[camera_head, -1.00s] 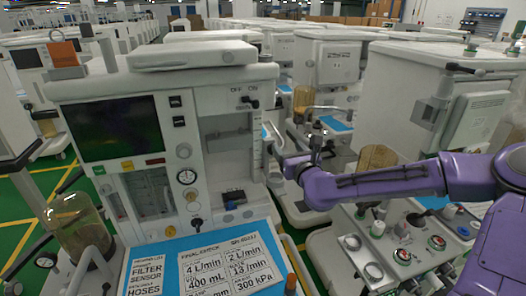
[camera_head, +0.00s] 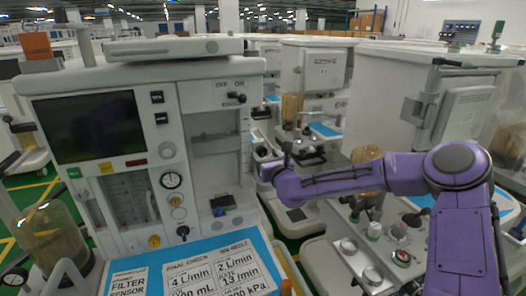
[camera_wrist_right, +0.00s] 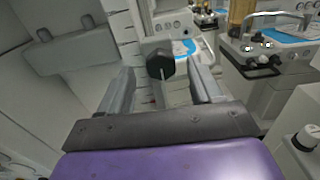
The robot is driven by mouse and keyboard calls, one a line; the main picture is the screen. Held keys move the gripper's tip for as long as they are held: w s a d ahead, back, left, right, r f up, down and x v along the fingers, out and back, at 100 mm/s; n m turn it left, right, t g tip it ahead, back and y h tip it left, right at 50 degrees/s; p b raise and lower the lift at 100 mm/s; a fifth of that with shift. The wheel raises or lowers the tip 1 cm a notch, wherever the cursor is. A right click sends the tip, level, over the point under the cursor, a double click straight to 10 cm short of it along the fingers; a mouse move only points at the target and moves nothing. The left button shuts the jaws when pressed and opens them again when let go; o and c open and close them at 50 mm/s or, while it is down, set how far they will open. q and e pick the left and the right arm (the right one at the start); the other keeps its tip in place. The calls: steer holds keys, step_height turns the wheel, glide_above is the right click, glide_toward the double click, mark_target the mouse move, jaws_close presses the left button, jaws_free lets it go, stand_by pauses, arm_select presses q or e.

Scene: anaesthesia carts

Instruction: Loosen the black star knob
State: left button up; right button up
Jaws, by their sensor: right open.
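The black star knob (camera_wrist_right: 160,65) shows in the right wrist view as a dark, many-sided head on a thin pale stem. It stands between the two fingers of my right gripper (camera_wrist_right: 160,78), with a visible gap on each side. The right gripper is open and holds nothing. In the head view my right gripper (camera_head: 268,166) is beside the right side of the near anaesthesia cart (camera_head: 232,125); it is small there, and I cannot make out the knob for certain. My left gripper is not in view.
The near cart has a dark screen (camera_head: 88,127) and a blue work surface (camera_head: 215,270) with printed cards. Another cart's knob panel (camera_head: 375,250) lies below my right arm. More carts stand close behind. Green floor shows at the left.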

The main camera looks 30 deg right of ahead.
mark_target(261, 151)
steer(key=x, duration=0.2)
steer(key=shift+w+d, duration=0.1)
steer(key=shift+w, duration=0.25)
steer(key=c, duration=1.1)
steer(key=shift+o, duration=0.2)
